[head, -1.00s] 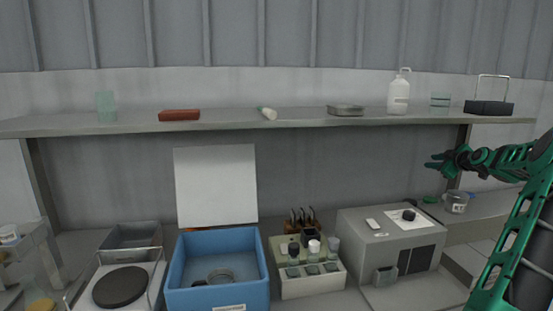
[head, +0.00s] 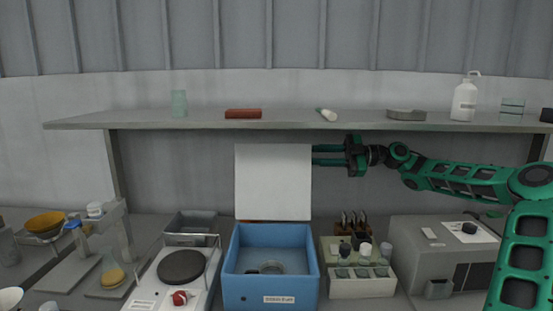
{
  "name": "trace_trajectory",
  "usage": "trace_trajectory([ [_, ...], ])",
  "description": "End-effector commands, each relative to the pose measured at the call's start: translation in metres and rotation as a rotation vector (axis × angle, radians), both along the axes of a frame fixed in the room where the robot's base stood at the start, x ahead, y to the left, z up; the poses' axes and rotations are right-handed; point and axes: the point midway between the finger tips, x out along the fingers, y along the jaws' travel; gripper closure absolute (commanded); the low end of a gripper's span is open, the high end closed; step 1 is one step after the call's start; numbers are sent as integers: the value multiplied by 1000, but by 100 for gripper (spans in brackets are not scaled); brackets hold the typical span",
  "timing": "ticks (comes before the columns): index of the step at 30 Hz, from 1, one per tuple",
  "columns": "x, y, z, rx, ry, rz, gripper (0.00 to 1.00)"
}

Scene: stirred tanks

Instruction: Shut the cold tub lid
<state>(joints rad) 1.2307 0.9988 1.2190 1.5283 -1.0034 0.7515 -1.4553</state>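The cold tub (head: 270,292) is a blue open box on the bench, with a label on its front and a round dish and a small dark item inside. Its white lid (head: 273,181) stands upright at the tub's back edge, so the tub is open. My gripper (head: 314,155) is at the lid's right edge near the top, fingers pointing left. Its two fingers look spread apart, with nothing visibly held. I cannot tell whether the fingertips touch the lid.
A shelf (head: 300,122) runs just above the lid and my gripper. A hot plate (head: 180,268) stands left of the tub, a bottle rack (head: 362,287) right of it. A grey box machine (head: 440,255) is further right. A white bottle (head: 464,99) stands on the shelf.

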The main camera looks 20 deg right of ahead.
Motion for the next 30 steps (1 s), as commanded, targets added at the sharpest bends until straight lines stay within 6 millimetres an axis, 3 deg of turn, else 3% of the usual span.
trace_trajectory([
  [18, 27, 84, 0, -1, 0, 1, 74],
  [30, 32, 99, 0, -1, 0, -2, 74],
])
